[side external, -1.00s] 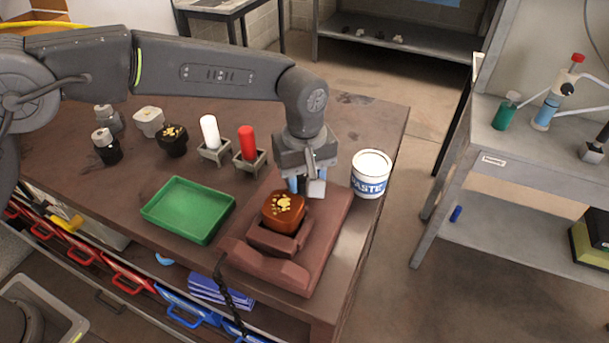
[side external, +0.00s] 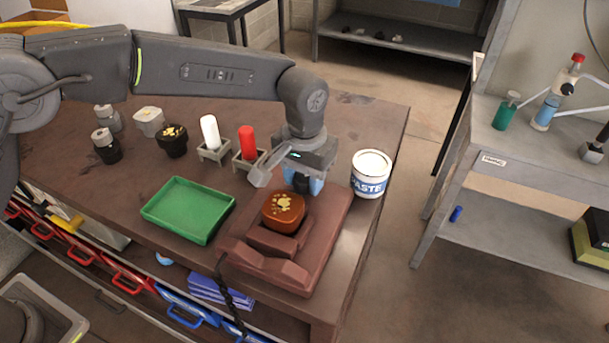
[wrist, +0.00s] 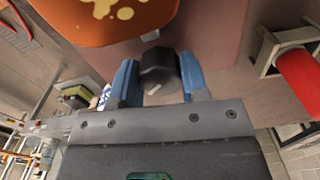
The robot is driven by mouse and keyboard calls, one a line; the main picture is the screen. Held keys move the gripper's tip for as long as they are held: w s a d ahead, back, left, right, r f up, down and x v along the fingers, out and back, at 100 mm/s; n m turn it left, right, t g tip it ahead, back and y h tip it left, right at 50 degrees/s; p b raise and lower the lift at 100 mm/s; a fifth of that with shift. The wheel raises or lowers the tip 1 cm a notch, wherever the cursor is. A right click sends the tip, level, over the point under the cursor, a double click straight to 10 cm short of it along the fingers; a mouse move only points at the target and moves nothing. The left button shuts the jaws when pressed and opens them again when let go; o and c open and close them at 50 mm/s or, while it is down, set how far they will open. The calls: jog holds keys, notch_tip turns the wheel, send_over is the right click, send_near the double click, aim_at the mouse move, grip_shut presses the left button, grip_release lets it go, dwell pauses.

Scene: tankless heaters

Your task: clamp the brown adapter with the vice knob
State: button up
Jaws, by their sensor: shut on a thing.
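The brown adapter (side external: 283,211), with yellow marks on top, sits in the reddish-brown vice (side external: 322,240) at the front right of the bench. It also shows at the top of the wrist view (wrist: 105,12). My gripper (side external: 302,184) is behind the adapter, pointing down. In the wrist view its blue fingers (wrist: 160,80) stand on both sides of the dark vice knob (wrist: 158,72) and are shut on it. In the side view the fingers mostly hide the knob. Whether the vice jaws touch the adapter on all sides cannot be told.
A paste tub (side external: 370,174) stands close to the right of my gripper. Red (side external: 247,143) and white (side external: 210,132) cylinders stand in holders to the left. A green tray (side external: 188,209) lies left of the vice. Several dark and pale fittings stand at the back left.

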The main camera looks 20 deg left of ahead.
aim_at(305, 176)
jog(key=m, duration=0.5)
jog(key=shift+r+m, duration=0.1)
jog(key=shift+m, duration=2.5)
jog(key=o, duration=0.7)
jog(key=shift+c, duration=0.2)
notch_tip(305, 176, up, 14)
